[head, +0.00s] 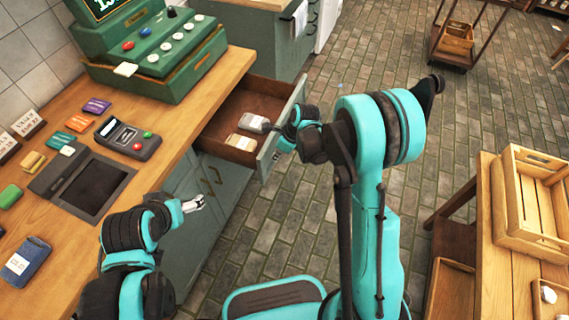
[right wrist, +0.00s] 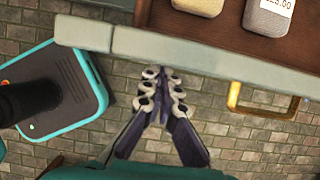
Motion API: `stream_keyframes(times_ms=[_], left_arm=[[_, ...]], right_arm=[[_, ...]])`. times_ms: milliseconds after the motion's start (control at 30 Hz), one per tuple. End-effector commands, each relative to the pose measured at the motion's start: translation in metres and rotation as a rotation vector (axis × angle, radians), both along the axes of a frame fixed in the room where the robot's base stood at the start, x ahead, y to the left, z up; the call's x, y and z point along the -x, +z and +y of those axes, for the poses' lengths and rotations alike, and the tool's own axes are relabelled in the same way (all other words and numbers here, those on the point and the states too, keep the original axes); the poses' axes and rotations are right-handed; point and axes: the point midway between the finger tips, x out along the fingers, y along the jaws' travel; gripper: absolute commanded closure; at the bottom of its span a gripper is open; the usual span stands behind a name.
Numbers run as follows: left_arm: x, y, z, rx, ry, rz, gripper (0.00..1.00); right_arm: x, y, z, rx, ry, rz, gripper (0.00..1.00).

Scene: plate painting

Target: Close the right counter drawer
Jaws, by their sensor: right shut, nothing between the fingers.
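The right counter drawer (head: 233,103) stands pulled out from the wooden counter, with two small tagged items inside, one grey and one beige. Its grey-green front panel (right wrist: 200,58) crosses the right wrist view, with a brass handle (right wrist: 262,112) on it to the right. My right gripper (right wrist: 162,76) is shut and empty, its fingertips at the outer side of the front panel, left of the handle. I cannot tell whether they touch it. In the head view the right wrist partly hides the panel. My left gripper (head: 196,203) hangs beside the counter front; its finger state is unclear.
A green cash register (head: 155,60), a card terminal (head: 128,137) and several small items stand on the counter (head: 55,260). A wooden crate (head: 530,195) sits on a table at right. Brick floor (head: 290,225) lies open before the drawer.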

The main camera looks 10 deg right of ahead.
Motion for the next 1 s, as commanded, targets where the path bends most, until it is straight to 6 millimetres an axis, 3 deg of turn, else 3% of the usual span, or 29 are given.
stream_keyframes(times_ms=[200, 600, 800, 1000], left_arm=[[0.000, -0.001, 0.000, 0.000, 0.000, 0.000, 0.15], [0.000, 0.001, 0.000, 0.000, 0.000, 0.000, 0.15], [0.000, 0.002, 0.000, 0.000, 0.000, 0.000, 0.15], [0.000, 0.003, 0.000, 0.000, 0.000, 0.000, 0.15]], right_arm=[[-0.038, 0.000, 0.047, -0.002, 0.006, 0.000, 1.00], [-0.096, 0.000, 0.132, -0.002, 0.004, 0.000, 1.00], [-0.116, 0.000, 0.160, -0.001, 0.002, -0.002, 1.00], [-0.126, 0.000, 0.175, -0.001, 0.001, -0.001, 1.00]])
